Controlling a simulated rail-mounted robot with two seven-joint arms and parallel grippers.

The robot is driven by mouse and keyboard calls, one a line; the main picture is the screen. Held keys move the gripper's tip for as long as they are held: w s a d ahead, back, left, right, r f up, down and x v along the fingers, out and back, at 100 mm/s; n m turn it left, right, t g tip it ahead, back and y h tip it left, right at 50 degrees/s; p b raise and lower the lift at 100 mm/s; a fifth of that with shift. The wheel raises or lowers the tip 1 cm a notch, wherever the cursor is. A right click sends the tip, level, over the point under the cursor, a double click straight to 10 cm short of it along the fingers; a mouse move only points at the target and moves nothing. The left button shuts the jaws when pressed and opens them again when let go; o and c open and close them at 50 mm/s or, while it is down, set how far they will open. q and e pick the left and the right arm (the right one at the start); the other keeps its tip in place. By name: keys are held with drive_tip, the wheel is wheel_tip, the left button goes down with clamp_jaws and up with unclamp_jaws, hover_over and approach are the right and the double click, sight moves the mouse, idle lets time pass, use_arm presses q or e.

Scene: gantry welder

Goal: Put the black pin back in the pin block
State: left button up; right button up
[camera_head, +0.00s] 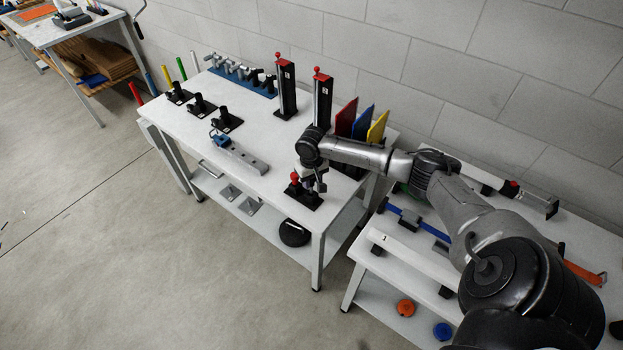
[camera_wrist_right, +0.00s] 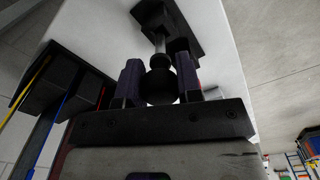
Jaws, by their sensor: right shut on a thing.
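The black pin (camera_wrist_right: 158,87) has a round black knob and a silver shaft. In the right wrist view my right gripper (camera_wrist_right: 160,80) is shut on the knob, one finger on each side. The shaft points to a black block (camera_wrist_right: 181,20) on the white table; I cannot tell whether its tip is in a hole. In the head view my right gripper (camera_head: 316,185) is low over the table's front right corner, at the black block (camera_head: 303,199). A red-knobbed pin (camera_head: 294,177) stands beside the gripper. The pin is mostly hidden there. My left gripper is not in view.
Behind the block stand two black posts with red tops (camera_head: 285,88) and upright red, blue and yellow plates (camera_head: 362,122). A grey bar (camera_head: 240,156) lies to the left. Several black fixtures (camera_head: 202,107) stand farther left. Another table (camera_head: 405,245) is at right.

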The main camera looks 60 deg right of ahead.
drive_tip(key=shift+f, duration=0.85)
drive_tip(key=shift+f+b, duration=0.55)
drive_tip(key=shift+f, duration=0.7)
drive_tip(key=o, duration=0.8)
drive_tip(key=shift+c, duration=0.2)
drive_tip(key=shift+o, duration=1.2)
drive_tip(key=shift+r, duration=0.15)
wheel_tip(320, 180, up, 14)
drive_tip(key=shift+f+p, duration=0.25)
drive_tip(key=shift+p, duration=0.4)
drive_tip(key=shift+r, duration=0.1)
